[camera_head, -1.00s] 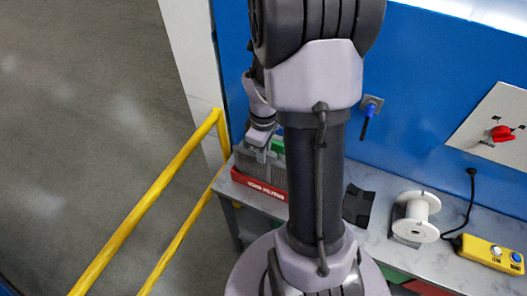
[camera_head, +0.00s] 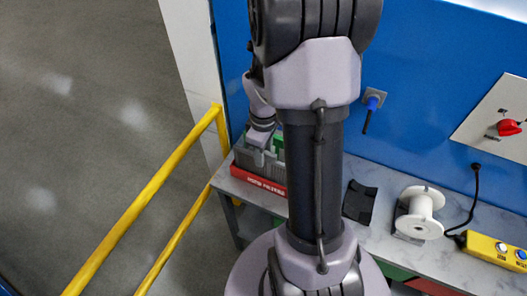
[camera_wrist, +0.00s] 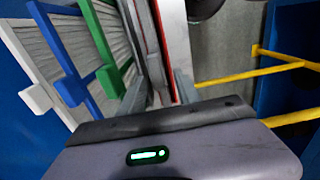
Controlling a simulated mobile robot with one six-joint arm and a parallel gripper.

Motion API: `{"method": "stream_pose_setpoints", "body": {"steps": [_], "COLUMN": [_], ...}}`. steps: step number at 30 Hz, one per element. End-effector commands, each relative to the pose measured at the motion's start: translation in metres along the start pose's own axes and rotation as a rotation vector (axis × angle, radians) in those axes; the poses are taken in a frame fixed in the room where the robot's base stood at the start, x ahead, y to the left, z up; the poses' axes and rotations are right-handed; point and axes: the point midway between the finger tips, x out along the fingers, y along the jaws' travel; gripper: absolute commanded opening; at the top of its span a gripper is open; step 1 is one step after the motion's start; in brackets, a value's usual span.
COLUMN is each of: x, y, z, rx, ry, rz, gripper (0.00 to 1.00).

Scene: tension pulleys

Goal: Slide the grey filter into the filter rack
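The filter rack (camera_head: 259,182) is a red tray with white lettering at the left end of the bench; its red and white wall (camera_wrist: 175,40) shows in the wrist view. The grey filter (camera_head: 256,160) stands upright at the rack, and its narrow grey edge (camera_wrist: 150,45) runs beside that wall. My gripper (camera_head: 260,139) is right at the top of the grey filter, pointing down. In the wrist view my gripper (camera_wrist: 160,92) has its fingers on either side of the grey filter's near end. Whether they press on it is unclear. The filter's lower edge is hidden.
Green (camera_wrist: 108,45), blue (camera_wrist: 70,60) and white (camera_wrist: 30,75) framed filters stand left of the grey one in the wrist view. A yellow railing (camera_head: 150,195) passes left of the bench. A white spool (camera_head: 421,212) and yellow button box (camera_head: 497,252) stand to the right.

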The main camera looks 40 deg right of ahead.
Motion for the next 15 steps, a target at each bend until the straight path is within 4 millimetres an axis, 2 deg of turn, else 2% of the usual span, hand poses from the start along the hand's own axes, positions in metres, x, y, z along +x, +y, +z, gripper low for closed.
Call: {"method": "stream_pose_setpoints", "body": {"steps": [9,11,15], "x": [-0.004,-0.013,-0.052], "y": [0.000,0.001,0.001], "z": [0.000,0.000,-0.001], "rx": [0.001,0.001,0.000], "ry": [0.000,0.002,0.003], "rz": [0.000,0.002,0.004], "gripper": [0.40,0.40,0.40]}}
